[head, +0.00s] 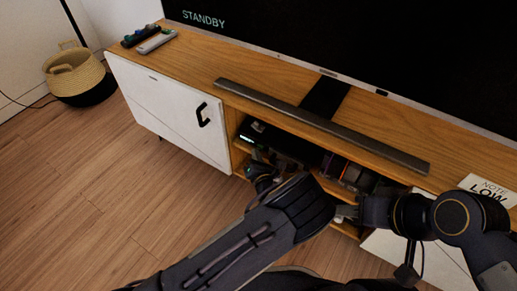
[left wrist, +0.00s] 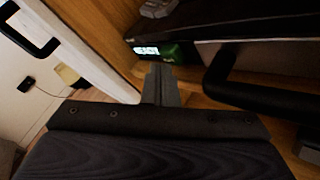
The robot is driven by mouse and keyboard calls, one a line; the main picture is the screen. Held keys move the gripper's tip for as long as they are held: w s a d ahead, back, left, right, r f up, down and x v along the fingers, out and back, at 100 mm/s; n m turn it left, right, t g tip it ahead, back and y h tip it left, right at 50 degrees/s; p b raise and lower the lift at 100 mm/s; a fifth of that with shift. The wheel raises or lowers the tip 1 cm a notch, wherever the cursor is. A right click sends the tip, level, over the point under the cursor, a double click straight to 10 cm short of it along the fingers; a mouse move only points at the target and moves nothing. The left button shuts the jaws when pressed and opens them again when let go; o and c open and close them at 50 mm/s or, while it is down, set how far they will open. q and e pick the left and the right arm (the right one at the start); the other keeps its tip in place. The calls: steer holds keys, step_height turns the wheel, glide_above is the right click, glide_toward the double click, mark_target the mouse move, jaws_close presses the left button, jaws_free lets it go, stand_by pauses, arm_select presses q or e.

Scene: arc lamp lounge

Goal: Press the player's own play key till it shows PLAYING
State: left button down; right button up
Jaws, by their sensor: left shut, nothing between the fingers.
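The player (head: 272,142) is a black box on the upper shelf of the cabinet's open bay. In the left wrist view its front shows a small lit display (left wrist: 146,50) and a green patch with small lettering (left wrist: 171,56), which looks like the play key. The display's text is too small to read. My left gripper (left wrist: 161,72) is shut and empty, its tips just in front of and below the player's front; I cannot tell whether they touch. In the head view the left gripper (head: 256,168) is partly hidden by its own wrist. My right gripper (head: 346,212) is before the bay's right part.
The TV screen (head: 330,50) above reads STANDBY. A soundbar (head: 320,125) lies along the cabinet top. A white door with a black handle (head: 203,114) is left of the bay. Dark items (head: 355,175) stand right of the player. A NOTE LOW card (head: 488,188) sits far right.

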arm_select(q)
steer(key=shift+w+d+r, duration=0.65)
steer(key=shift+w+d, duration=0.1)
steer(key=shift+w, duration=0.05)
stand_by(0.7)
steer(key=shift+s+a+r+p, duration=0.15)
steer(key=shift+s+r+p, duration=0.25)
steer(key=shift+p, duration=0.1)
steer(key=shift+s+a+r, duration=0.1)
steer(key=shift+s, duration=0.3)
steer(key=s+a, duration=0.1)
steer(key=s+a+p, duration=0.1)
steer(key=s, duration=0.1)
steer(key=s+a+p, duration=0.1)
steer(key=shift+s+a+f, duration=0.2)
steer(key=shift+a+f, duration=0.1)
steer(key=shift+f, duration=0.1)
stand_by(0.5)
